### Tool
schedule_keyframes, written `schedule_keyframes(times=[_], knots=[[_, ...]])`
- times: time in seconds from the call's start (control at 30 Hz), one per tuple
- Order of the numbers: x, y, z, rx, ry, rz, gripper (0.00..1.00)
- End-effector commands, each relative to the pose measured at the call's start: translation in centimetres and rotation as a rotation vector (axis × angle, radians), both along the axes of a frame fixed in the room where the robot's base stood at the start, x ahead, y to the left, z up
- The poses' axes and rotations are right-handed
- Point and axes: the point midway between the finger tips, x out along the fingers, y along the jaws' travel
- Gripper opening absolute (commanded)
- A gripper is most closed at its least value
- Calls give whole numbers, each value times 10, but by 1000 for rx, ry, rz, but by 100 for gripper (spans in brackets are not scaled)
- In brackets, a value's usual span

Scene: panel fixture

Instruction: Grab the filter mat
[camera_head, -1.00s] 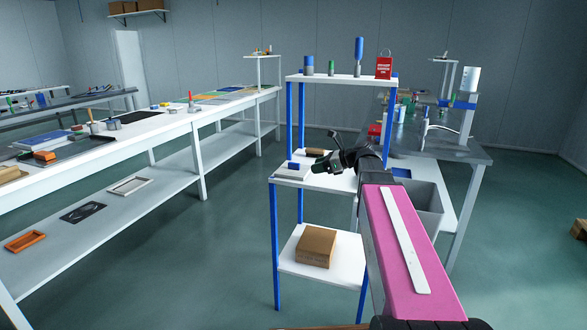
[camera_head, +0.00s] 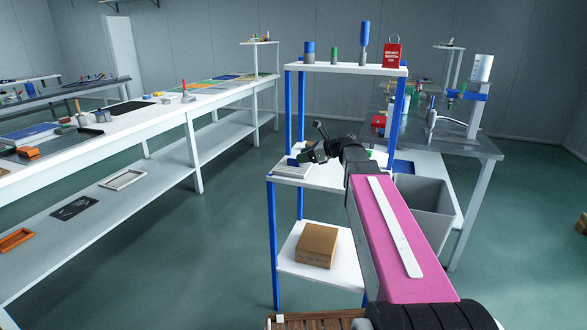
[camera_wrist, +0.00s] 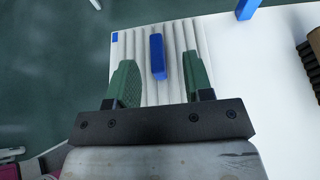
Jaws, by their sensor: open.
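The filter mat (camera_wrist: 185,45) is a whitish pleated pad with a raised blue grip (camera_wrist: 157,57) in its middle and a small blue patch at one corner. In the head view the mat (camera_head: 290,171) lies at the left edge of the middle shelf, partly hidden by my gripper (camera_head: 306,157). In the wrist view my gripper (camera_wrist: 161,84) is open and empty. Its two green fingers stand over the mat, one on each side of the blue grip and apart from it. I cannot tell the exact height of the fingertips above the mat.
The middle shelf (camera_head: 325,180) has blue posts. The top shelf (camera_head: 345,69) above it carries several tools and a red tag (camera_head: 393,52). A cardboard box (camera_head: 317,246) sits on the lower shelf. A grey bin (camera_head: 428,205) stands right of my arm.

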Motion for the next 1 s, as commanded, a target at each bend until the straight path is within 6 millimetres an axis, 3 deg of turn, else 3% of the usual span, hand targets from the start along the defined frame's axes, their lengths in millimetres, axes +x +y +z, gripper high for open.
schedule_keyframes(times=[0.17, 0.5, 0.73, 0.77, 0.9, 1.0], knots=[[3, 9, -3, 0, 0, -1, 47], [15, 47, -17, 0, 0, 0, 47], [15, 49, -18, 0, -1, -2, 47], [15, 49, -18, 0, -1, -2, 44], [15, 49, -18, 0, 0, -1, 0], [15, 49, -18, 0, 0, -1, 0]])
